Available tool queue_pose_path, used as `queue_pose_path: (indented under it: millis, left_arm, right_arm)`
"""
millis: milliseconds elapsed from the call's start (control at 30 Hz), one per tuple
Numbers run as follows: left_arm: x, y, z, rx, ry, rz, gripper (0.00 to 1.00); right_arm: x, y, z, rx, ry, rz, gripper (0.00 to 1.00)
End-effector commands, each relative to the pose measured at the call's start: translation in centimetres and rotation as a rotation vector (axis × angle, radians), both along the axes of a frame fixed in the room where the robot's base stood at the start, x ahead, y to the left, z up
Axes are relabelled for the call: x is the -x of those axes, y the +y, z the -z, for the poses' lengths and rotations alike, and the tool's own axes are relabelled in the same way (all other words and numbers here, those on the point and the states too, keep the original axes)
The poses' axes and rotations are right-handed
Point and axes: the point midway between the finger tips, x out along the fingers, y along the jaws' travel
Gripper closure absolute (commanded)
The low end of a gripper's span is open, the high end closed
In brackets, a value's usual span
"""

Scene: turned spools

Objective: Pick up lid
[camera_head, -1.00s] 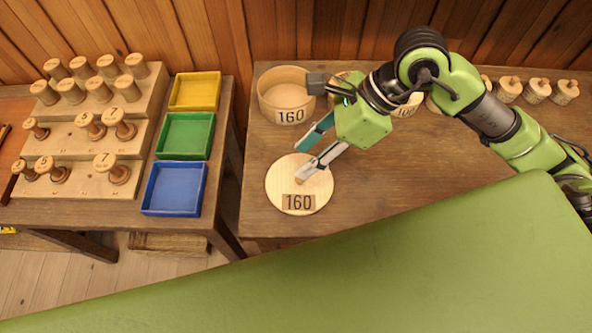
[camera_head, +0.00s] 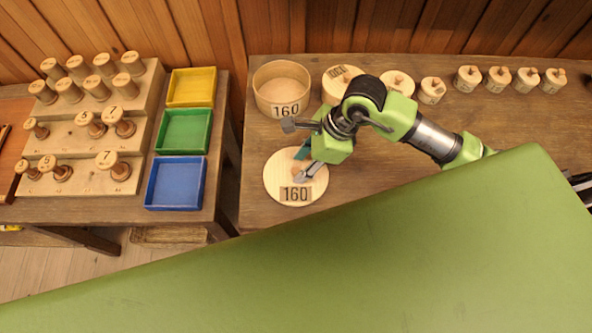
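The lid is a pale round wooden disc (camera_head: 281,171) with a "160" label, lying flat on the right table. My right gripper (camera_head: 300,166) is over the lid, pointing down toward its middle. Its two fingers show a gap between them, so it is open. The fingers hide the lid's centre, and I cannot tell whether they touch it. A round, open wooden box (camera_head: 282,107), also labelled "160", stands behind the lid, uncovered. My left gripper is not in view.
Several lidded round boxes (camera_head: 432,91) stand in a row along the back of the table. On the left table are yellow, green and blue trays (camera_head: 177,184) and a stepped wooden rack (camera_head: 80,183) of spools. A large green surface fills the foreground.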

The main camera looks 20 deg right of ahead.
Motion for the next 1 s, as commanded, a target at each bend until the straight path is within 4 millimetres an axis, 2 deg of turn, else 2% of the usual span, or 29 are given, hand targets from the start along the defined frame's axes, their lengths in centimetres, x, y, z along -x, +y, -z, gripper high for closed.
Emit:
queue_pose_path:
  millis: [33,200,400,433,567,1000]
  left_arm:
    - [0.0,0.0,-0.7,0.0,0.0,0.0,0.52]
    - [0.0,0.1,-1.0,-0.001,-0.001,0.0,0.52]
    - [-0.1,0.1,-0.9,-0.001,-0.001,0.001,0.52]
    - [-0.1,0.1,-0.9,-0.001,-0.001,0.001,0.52]
    - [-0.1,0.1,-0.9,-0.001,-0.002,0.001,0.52]
    - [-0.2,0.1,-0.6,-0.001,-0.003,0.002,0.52]
  right_arm:
    - [0.0,0.4,0.4,-0.001,0.004,0.0,0.65]
    - [-0.2,0.9,2.0,-0.001,0.001,-0.002,0.65]
    - [-0.3,0.9,2.1,-0.001,-0.001,-0.001,0.65]
    - [-0.3,0.9,2.1,-0.001,-0.001,-0.001,0.67]
    - [-0.3,0.9,2.1,-0.001,-0.001,-0.001,1.0]
    - [-0.4,0.8,1.8,-0.001,-0.004,-0.001,1.0]
